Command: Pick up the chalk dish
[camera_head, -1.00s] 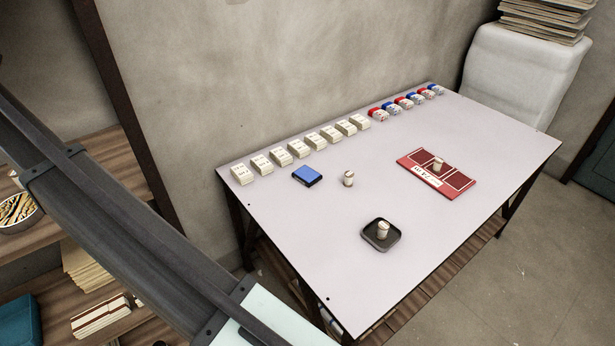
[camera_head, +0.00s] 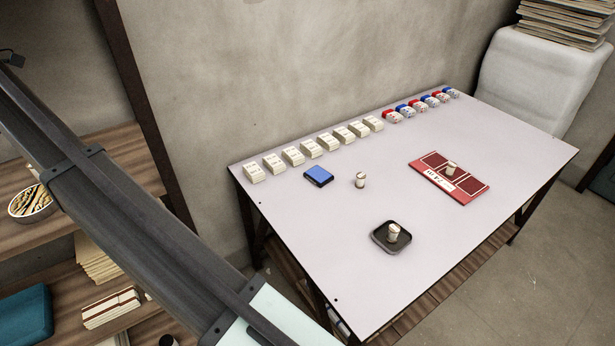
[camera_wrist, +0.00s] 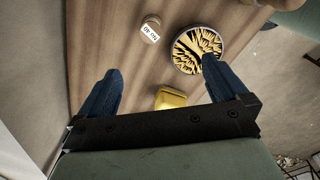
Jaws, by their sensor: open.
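No thing is plainly marked as the chalk dish. A small dark square dish (camera_head: 379,239) with a pale cylinder standing in it lies near the front edge of the table in the head view. A round bowl (camera_head: 30,203) of striped, stick-like pieces stands on the wooden shelf at the left; what looks like the same bowl (camera_wrist: 201,49) shows in the wrist view, beyond the right fingertip. My gripper (camera_wrist: 160,80) is open, its two blue fingers wide apart with nothing held. In the head view my gripper is out of view.
The pale table (camera_head: 320,240) holds a row of white blocks, red and blue pieces, a blue box (camera_head: 318,177), a lone cylinder (camera_head: 360,180) and a red board (camera_head: 465,188). A labelled pot (camera_wrist: 150,29) and yellow object (camera_wrist: 171,97) lie below my gripper.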

